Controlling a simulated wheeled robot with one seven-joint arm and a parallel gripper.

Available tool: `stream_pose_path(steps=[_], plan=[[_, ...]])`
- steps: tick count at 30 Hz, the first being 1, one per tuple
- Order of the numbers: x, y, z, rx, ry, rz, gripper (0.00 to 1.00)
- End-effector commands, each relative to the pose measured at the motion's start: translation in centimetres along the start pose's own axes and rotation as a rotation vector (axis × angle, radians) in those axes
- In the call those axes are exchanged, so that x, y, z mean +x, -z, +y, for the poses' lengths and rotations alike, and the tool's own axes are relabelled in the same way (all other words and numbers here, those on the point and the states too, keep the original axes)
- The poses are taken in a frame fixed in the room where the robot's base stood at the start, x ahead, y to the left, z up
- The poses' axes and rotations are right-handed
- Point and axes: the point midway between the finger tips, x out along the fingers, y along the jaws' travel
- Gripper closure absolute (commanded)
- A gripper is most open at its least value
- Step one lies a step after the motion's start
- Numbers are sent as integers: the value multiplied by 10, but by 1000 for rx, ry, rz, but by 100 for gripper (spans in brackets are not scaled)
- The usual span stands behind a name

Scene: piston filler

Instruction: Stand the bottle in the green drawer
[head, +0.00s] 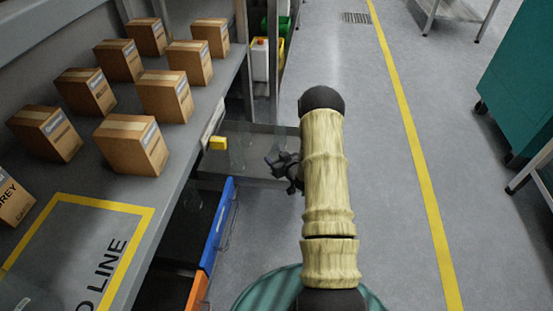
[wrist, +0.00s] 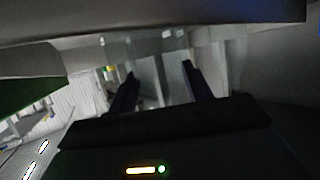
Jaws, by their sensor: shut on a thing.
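My gripper (head: 287,170) is beside the shelving, left of my pale arm, and partly hidden by it. In the wrist view my gripper (wrist: 158,68) has its two dark fingers on either side of a clear, see-through body, which I take as the bottle (wrist: 152,82). In the head view the clear bottle (head: 238,150) is faint, and a yellow block-like piece (head: 218,143) lies at its left; I cannot tell whether it is the cap. A grey open tray or drawer (head: 275,129) is behind and below it. A green surface (wrist: 28,97) shows in the wrist view; I cannot tell if it is the green drawer.
A blue drawer (head: 216,228) and an orange drawer (head: 198,292) stand pulled out under the grey bench. Several cardboard boxes (head: 131,143) stand on the bench. A white container (head: 260,60) is at the back. The floor right of my arm is clear up to a teal cabinet (head: 520,80).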

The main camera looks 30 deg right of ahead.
Motion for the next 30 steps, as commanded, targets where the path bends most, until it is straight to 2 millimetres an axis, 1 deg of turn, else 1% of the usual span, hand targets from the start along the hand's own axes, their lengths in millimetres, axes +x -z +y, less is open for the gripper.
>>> stream_pose_path(steps=[3, 4, 6, 7, 17, 20, 23, 30], plan=[[2, -4, 0, 0, 0, 0, 72], [1, -3, 0, 0, 0, 0, 46], [1, -3, 0, 0, 0, 0, 33], [1, -3, 0, 0, 0, 0, 28], [0, 0, 0, 0, 0, 0, 28], [-6, 2, 0, 1, 0, -2, 28], [-19, 3, 0, 2, 0, -3, 28], [-66, 4, 0, 3, -1, -4, 28]])
